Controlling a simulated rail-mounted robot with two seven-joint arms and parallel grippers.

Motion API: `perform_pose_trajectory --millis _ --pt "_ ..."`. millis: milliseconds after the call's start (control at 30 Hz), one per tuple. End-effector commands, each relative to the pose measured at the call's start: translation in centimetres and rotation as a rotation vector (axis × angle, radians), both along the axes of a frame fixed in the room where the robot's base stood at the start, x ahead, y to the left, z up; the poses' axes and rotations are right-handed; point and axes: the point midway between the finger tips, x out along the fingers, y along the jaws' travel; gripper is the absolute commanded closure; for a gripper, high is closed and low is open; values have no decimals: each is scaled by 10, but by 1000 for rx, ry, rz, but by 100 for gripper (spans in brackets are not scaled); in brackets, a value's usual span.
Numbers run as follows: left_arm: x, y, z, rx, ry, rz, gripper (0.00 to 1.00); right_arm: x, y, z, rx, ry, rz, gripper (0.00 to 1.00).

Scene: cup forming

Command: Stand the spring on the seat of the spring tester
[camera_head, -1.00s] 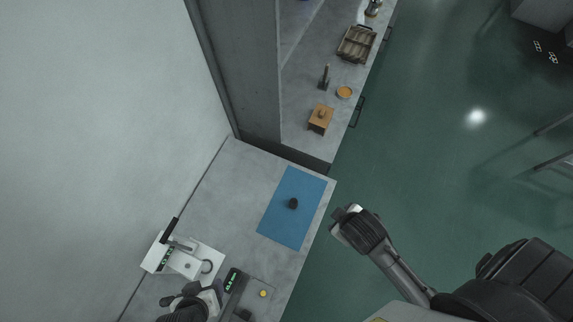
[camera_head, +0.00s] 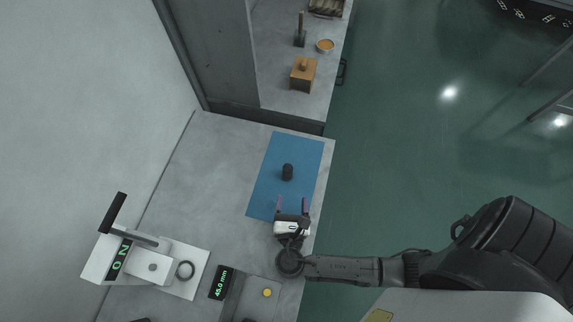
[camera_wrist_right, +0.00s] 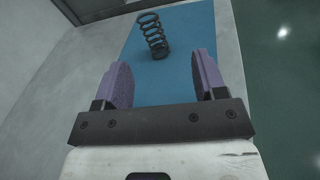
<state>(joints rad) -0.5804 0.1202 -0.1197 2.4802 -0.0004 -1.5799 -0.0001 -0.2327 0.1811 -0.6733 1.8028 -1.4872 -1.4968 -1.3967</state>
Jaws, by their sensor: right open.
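The spring (camera_head: 288,172) is a dark coil on the blue mat (camera_head: 262,195). In the right wrist view the spring (camera_wrist_right: 153,35) stands upright on the mat, ahead of the fingers. My right gripper (camera_head: 292,207) is over the near end of the mat, open and empty, its fingers pointing toward the spring. In the wrist view its two purple pads (camera_wrist_right: 160,78) are apart, with the spring beyond them. The spring tester (camera_head: 152,266) is white with a black lever and a green display reading 0 N. A dark ring (camera_head: 185,270) sits on its base plate. My left gripper does not show.
A grey device with a 45.0 mm display (camera_head: 221,283) and a yellow button stands right of the tester. The bench left of the mat is clear.

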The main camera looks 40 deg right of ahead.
Motion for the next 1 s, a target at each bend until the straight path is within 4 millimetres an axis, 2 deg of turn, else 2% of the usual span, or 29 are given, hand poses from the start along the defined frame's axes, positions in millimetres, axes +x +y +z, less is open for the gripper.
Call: perform_pose_trajectory --millis 33,233,633,1000 --pt "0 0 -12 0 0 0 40 2 3 -11 -48 5 17 35" --pt "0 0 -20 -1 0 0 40 9 6 -14 -149 16 47 35" --pt "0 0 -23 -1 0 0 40 54 -37 -13 -155 15 49 35" --pt "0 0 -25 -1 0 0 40 71 -54 -12 -152 16 48 35"
